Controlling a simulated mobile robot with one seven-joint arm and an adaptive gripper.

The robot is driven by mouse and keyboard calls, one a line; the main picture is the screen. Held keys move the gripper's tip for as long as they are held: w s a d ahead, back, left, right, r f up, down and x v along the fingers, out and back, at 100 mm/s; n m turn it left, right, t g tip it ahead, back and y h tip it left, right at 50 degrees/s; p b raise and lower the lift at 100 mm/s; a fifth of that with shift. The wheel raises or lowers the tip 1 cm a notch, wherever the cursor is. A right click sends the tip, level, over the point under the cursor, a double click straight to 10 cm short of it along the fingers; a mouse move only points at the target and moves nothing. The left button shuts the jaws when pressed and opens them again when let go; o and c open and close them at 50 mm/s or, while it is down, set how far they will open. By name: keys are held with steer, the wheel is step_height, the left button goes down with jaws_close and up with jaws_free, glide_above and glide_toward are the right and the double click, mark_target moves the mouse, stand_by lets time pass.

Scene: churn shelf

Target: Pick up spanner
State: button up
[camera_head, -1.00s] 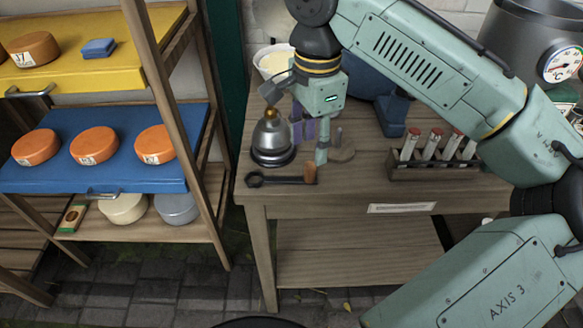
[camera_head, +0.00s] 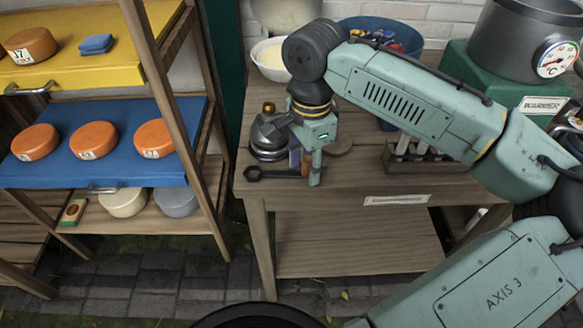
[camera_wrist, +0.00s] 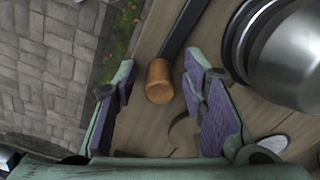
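The spanner (camera_head: 272,173) lies on the front left edge of the wooden table, its dark ring end at left and its orange-brown handle end at right. In the wrist view its dark shaft (camera_wrist: 184,32) runs up and away, and the round wooden end (camera_wrist: 160,82) sits between the finger tips. My gripper (camera_head: 306,172) is down at the handle end, which it partly hides in the head view. In the wrist view my gripper (camera_wrist: 160,88) has its purple-padded fingers spread wide on either side of the handle end, with visible gaps. It holds nothing.
A metal bell-shaped vessel (camera_head: 268,135) stands close behind the spanner and is close to the right finger in the wrist view (camera_wrist: 290,55). A rack of tubes (camera_head: 425,157) is to the right. Cheese shelves (camera_head: 195,125) stand left, across a gap.

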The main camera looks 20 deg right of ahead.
jaws_close()
steer(key=shift+r, duration=0.15)
